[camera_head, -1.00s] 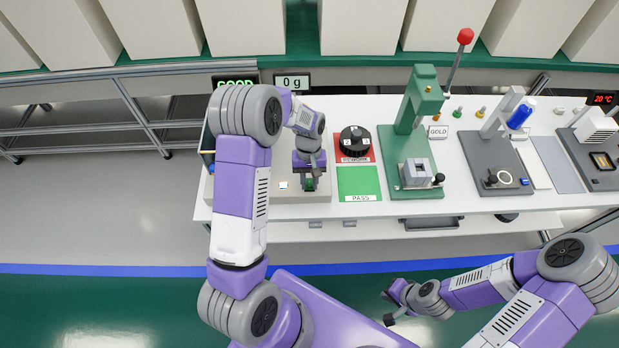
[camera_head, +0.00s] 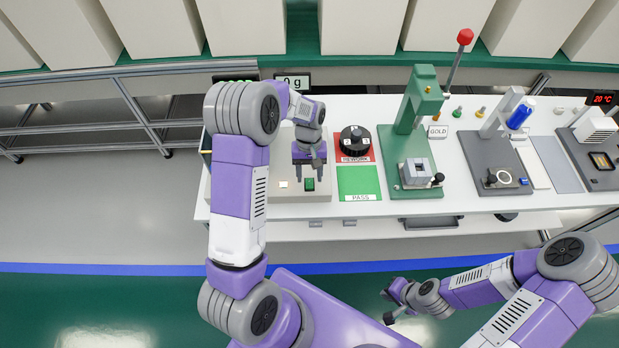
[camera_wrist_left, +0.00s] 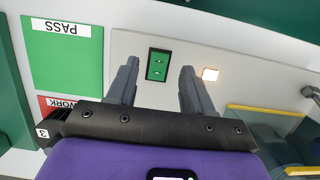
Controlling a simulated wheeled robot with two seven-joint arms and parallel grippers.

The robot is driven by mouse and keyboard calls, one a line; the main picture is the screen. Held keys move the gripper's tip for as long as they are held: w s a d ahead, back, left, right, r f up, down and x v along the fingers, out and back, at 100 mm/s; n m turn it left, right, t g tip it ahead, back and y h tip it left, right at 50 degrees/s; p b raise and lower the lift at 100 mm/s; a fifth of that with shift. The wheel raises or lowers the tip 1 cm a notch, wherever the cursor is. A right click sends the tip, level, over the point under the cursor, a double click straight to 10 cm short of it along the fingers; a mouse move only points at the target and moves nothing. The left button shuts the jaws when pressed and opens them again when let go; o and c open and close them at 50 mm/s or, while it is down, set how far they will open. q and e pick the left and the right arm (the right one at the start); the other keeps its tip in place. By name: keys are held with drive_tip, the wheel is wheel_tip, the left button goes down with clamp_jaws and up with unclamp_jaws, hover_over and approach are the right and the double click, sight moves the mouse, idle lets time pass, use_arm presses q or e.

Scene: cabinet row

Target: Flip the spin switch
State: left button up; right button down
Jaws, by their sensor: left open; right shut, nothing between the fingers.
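No label reading "spin" is legible, so I cannot tell which control is the spin switch. My right gripper (camera_head: 389,307) is shut and empty, low in front of the bench.
A black numbered knob (camera_head: 355,139) sits on the red pad, behind the green PASS pad (camera_head: 359,182). A lit white square (camera_head: 283,184) is beside the block. Rightward stand a green press (camera_head: 410,130), a grey station with a black knob (camera_head: 491,179) and a 20 °C display (camera_head: 602,99).

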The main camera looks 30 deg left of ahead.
sight(309, 180)
use_arm(q)
drive_tip(key=shift+p+v, duration=0.3)
drive_tip(key=shift+v, duration=2.05)
